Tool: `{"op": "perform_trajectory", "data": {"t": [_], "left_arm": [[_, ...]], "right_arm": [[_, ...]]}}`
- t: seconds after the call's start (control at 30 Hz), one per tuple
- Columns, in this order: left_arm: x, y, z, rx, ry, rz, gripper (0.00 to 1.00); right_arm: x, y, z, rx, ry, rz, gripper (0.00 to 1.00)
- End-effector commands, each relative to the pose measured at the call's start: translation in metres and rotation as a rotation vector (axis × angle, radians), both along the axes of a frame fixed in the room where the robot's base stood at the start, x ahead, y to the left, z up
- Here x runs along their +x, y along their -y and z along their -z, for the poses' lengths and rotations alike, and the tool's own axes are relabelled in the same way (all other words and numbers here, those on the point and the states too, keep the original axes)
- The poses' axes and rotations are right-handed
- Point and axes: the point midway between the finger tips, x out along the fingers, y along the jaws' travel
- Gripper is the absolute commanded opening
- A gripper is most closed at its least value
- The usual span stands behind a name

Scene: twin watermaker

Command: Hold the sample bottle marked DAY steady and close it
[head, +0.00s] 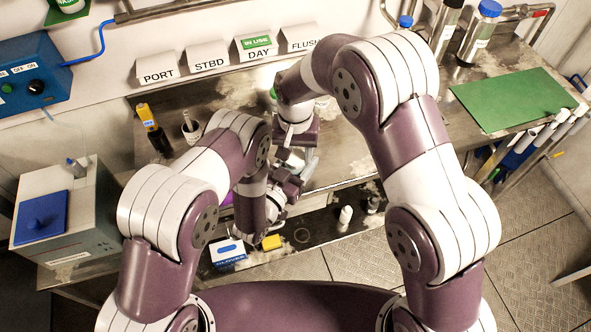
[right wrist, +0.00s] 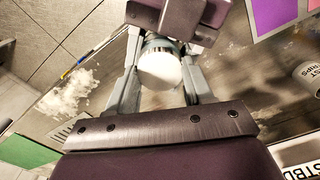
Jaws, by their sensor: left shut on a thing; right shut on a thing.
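In the right wrist view a round white cap (right wrist: 160,68) sits between the two grey fingers of my right gripper (right wrist: 160,85), which is shut on it. The bottle below the cap is mostly hidden. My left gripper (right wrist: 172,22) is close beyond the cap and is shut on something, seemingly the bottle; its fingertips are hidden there. In the head view both grippers meet over the steel bench below the DAY card (head: 259,48), and my arms cover most of the bottle. I cannot read its marking or tell how the cap is seated.
PORT (head: 158,68), STBD (head: 209,60) and FLUSH (head: 300,38) cards stand along the bench's back. A yellow-topped meter (head: 148,118) and a cup (head: 191,130) stand left. A green mat (head: 512,97) and blue-capped bottle (head: 480,28) are right. A glove box (head: 228,252) lies on a lower shelf.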

Motion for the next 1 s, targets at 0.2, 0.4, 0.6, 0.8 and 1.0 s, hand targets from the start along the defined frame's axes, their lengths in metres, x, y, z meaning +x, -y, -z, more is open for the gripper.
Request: {"op": "perform_trajectory", "data": {"t": [0.2,0.4,0.6,0.8,1.0], "left_arm": [[0.000,0.000,0.000,-0.001,0.001,0.000,0.00],[0.000,0.000,0.000,-0.001,0.001,0.000,0.00],[0.000,0.000,0.000,-0.001,0.001,0.000,0.00],[0.000,0.000,0.000,-0.001,0.001,0.000,0.00],[0.000,0.000,0.000,-0.001,0.001,0.000,0.00]], "right_arm": [[0.000,0.000,0.000,0.000,0.001,0.007,0.61],[0.000,0.000,0.000,0.000,0.001,0.006,0.81],[0.001,0.000,-0.004,0.001,0.002,0.006,0.81],[0.001,-0.001,-0.037,0.003,0.005,0.006,0.81],[0.001,0.000,-0.066,0.002,0.003,0.006,0.81]]}}
